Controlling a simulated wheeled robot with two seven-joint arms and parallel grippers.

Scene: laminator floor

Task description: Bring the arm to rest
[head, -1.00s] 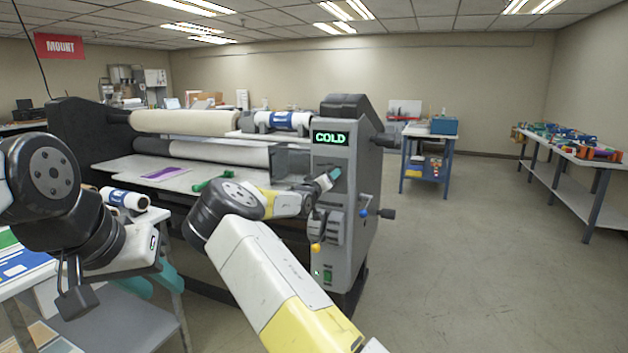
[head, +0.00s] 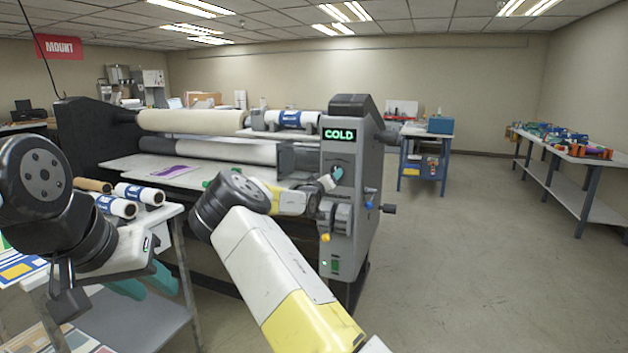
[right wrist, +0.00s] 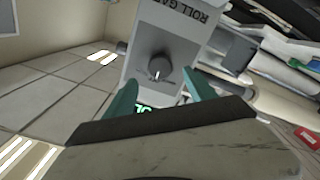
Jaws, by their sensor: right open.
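The laminator (head: 358,235) stands in front of me, with a green COLD display (head: 339,135) on its control end. My right gripper (right wrist: 161,92) is open in the right wrist view, its two teal fingers apart. A dark round knob (right wrist: 157,67) on the panel marked ROLL GA… shows between and beyond the fingers; I cannot tell whether they touch it. In the head view my right arm reaches to the panel, and the right gripper (head: 336,174) is small there. My left gripper (head: 146,283) hangs at the left beside the side table, teal fingers apart, with nothing seen between them.
The side table (head: 172,212) at the left holds several rolls (head: 138,194) and flat sheets. A purple piece (head: 172,172) lies on the laminator's feed table. A blue table (head: 424,160) and a long bench (head: 570,158) stand at the back right. The floor (head: 470,270) at right is clear.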

